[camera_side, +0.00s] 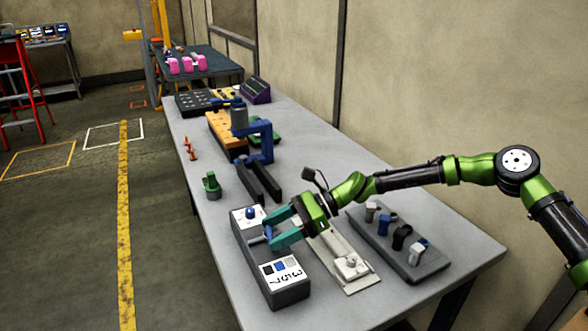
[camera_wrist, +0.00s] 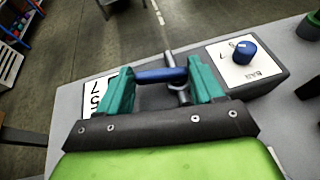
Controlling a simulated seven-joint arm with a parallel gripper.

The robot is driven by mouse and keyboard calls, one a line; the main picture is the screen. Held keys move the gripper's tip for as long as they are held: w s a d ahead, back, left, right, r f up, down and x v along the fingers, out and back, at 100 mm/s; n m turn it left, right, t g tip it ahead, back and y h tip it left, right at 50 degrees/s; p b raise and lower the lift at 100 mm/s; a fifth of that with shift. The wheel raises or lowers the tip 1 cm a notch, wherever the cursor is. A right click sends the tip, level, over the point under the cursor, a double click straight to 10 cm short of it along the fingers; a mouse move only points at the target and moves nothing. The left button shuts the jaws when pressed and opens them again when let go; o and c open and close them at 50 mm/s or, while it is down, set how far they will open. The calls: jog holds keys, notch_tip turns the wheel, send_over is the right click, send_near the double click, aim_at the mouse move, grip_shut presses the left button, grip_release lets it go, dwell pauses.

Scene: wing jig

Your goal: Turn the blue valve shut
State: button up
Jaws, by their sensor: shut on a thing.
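The blue valve handle (camera_wrist: 160,75) is a short blue bar on a grey metal stem, set on a dark box (camera_side: 285,293). My gripper (camera_side: 271,230) reaches over the box from the right, and its teal fingers also show in the wrist view (camera_wrist: 160,84). The fingers are shut on the blue handle, one at each end of it. The handle also shows in the side view (camera_side: 268,233), partly hidden by the fingers. A separate blue knob (camera_wrist: 241,52) stands on a white panel marked BAR, on the same box; it shows in the side view too (camera_side: 250,212).
A dark rack (camera_side: 398,243) with several small fittings and a pale plate (camera_side: 352,268) lie right of the box. A small green part (camera_side: 211,185) and a blue clamp frame (camera_side: 262,147) stand beyond it. The table's left edge runs close beside the box.

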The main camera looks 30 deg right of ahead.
jog(key=shift+w+n+g, duration=0.2)
jog(key=shift+n+g, duration=0.7)
jog(key=shift+g, duration=0.2)
jog(key=o, duration=1)
jog(key=shift+d, duration=0.1)
jog(key=shift+o, duration=0.2)
jog(key=shift+d, duration=0.1)
jog(key=v, duration=1.6)
jog(key=shift+w+d, duration=0.2)
jog(key=shift+d, duration=0.2)
jog(key=shift+n, duration=0.3)
